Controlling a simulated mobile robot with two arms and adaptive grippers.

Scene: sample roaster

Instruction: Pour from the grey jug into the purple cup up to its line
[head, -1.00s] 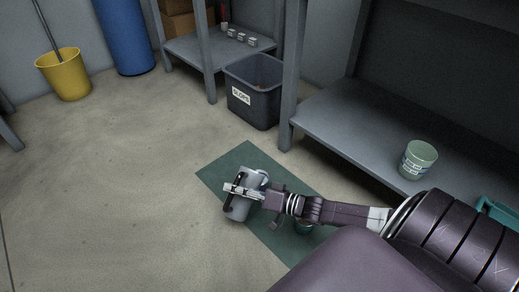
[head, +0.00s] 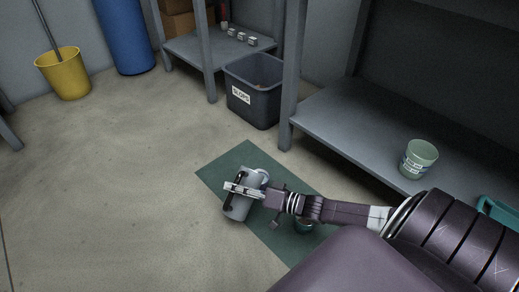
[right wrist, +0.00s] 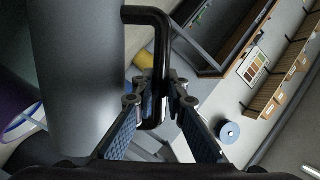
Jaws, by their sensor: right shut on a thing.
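The grey jug (head: 238,209) is above the green mat, leaning in the head view. My right gripper (head: 234,188) is shut on its dark handle. The right wrist view shows the jug's smooth grey body (right wrist: 78,80) at left and my right gripper's fingers (right wrist: 160,95) closed around the black handle. A pale rounded rim (head: 263,175) shows just behind the jug; I cannot tell whose it is. A purple patch beside a white and blue rim (right wrist: 24,124) shows at the left of the wrist view, possibly the purple cup. The cup's line and contents cannot be made out. My left gripper is out of view.
The green mat (head: 222,172) lies on a wide grey surface. A labelled pale green tub (head: 418,160) stands on the right shelf (head: 340,125). A dark slops bin (head: 255,108) stands behind.

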